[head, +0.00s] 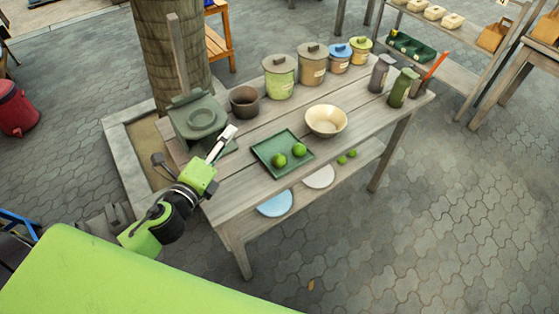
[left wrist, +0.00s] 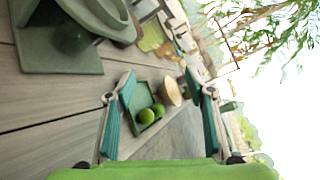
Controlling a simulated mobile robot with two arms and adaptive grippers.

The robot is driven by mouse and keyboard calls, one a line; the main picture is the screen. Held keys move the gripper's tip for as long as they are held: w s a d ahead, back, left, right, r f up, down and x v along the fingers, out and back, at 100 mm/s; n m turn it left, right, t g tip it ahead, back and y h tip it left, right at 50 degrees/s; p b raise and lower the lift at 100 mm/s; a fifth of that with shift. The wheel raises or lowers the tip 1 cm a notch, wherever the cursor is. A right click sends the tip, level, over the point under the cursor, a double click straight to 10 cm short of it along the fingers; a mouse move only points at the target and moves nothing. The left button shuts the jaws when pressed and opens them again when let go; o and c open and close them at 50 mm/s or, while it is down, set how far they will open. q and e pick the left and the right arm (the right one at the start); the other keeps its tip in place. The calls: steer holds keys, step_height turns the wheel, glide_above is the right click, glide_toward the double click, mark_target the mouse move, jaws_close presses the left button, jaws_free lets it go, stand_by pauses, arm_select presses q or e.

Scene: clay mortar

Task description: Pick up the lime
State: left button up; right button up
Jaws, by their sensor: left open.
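Two round green limes lie on a square green tray (head: 264,153) on the wooden table. One lime (head: 279,160) is nearer the left and the other lime (head: 299,150) is just to its right. In the left wrist view the limes (left wrist: 152,114) and the tray (left wrist: 139,95) appear beyond and between my fingers. My left gripper (head: 229,133) is in the air to the left of the tray, apart from the limes. Its two teal-padded fingers (left wrist: 160,80) are spread with nothing between them. My right gripper is not in view.
A cream bowl (head: 326,121) stands right of the tray. A grey-green press-like device (head: 196,117) with an upright handle stands at the left end, beside a dark pot (head: 244,101). Lidded canisters (head: 279,78) line the back. Small green fruits (head: 343,159) and plates (head: 319,177) sit on the lower shelf.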

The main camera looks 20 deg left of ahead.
arm_select(q)
steer(key=d+f+m+g+h, duration=0.1)
steer(key=d+f+m+h, duration=0.15)
steer(key=m+h, duration=0.65)
steer(key=m+g+y, duration=0.1)
steer(key=m+g, duration=0.4)
steer(key=m, duration=0.6)
glide_toward(274, 162)
steer(key=x, duration=0.2)
steer(key=p+x, duration=0.2)
steer(key=x, duration=0.1)
steer(key=shift+w+d+r, duration=0.15)
steer(key=shift+w+d, duration=0.1)
steer(key=shift+w, duration=0.1)
steer(key=x, duration=0.5)
steer(key=shift+s+a+f+p, duration=0.1)
steer(key=shift+f+p, duration=0.1)
steer(key=shift+p, duration=0.15)
steer(key=c, duration=1.2)
